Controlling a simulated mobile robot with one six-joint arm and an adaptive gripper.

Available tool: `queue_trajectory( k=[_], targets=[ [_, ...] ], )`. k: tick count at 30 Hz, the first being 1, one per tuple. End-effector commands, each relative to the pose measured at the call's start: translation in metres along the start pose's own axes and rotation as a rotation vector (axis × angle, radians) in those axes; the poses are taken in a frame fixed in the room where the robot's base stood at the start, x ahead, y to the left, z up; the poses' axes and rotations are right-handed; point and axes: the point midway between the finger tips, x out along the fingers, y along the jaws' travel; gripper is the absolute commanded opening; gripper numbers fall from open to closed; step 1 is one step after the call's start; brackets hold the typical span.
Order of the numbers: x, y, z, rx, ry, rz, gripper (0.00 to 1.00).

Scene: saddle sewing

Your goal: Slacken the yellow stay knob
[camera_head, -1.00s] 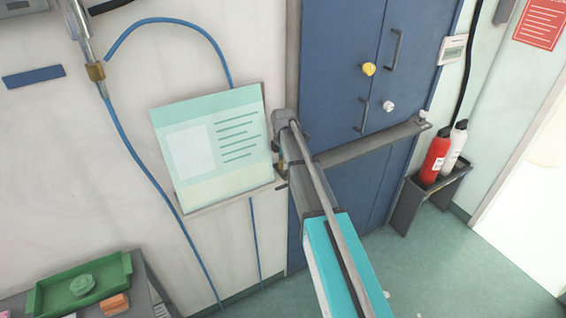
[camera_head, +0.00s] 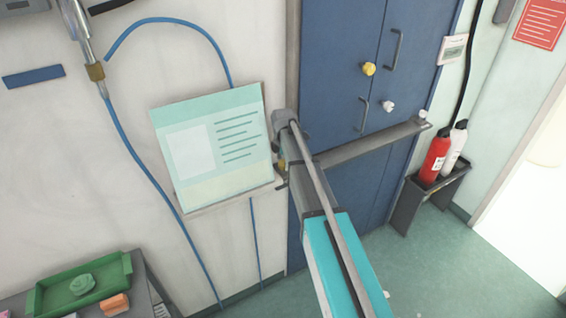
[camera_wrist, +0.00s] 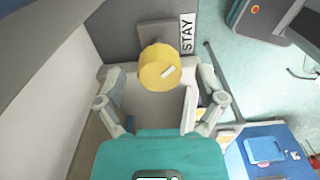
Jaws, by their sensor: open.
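The yellow stay knob (camera_wrist: 160,67) is a round knob with a pale mark on its face, in the upper middle of the wrist view. It stands out from a grey plate beside a white label (camera_wrist: 187,34) reading "STAY". My gripper (camera_wrist: 160,82) is open, with one finger to the left and one to the right of the knob. Clear gaps show on both sides, and neither finger appears to touch it. In the head view my arm hides most of the gripper. A small yellow patch (camera_head: 282,165) shows beside the arm's end there; I cannot tell if it is this knob.
A blue cabinet (camera_head: 335,60) bears another yellow knob (camera_head: 369,69) and a white knob (camera_head: 388,106). A grey bar (camera_head: 375,144) crosses it. A pale green board (camera_head: 210,145) is close left of my arm. Red and white bottles (camera_head: 437,158) stand at right.

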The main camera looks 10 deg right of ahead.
Motion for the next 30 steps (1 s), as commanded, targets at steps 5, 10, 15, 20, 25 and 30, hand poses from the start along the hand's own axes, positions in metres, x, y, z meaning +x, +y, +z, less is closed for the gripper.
queue_trajectory(
  k=[5,10,15,20,25,30],
  targets=[
    [-0.0001,0.0003,0.0,0.0,0.0,0.0,0.89],
    [-0.0001,0.0003,0.0,0.007,0.0,0.001,0.89],
    [-0.0001,0.0004,0.0,0.042,0.0,0.001,0.89],
    [-0.0001,0.0004,-0.0001,0.109,0.0,0.001,0.89],
    [-0.0001,0.0004,-0.0002,0.21,0.0,0.001,0.89],
    [-0.0001,0.0004,-0.0002,0.321,0.0,0.001,0.89]
  ],
)
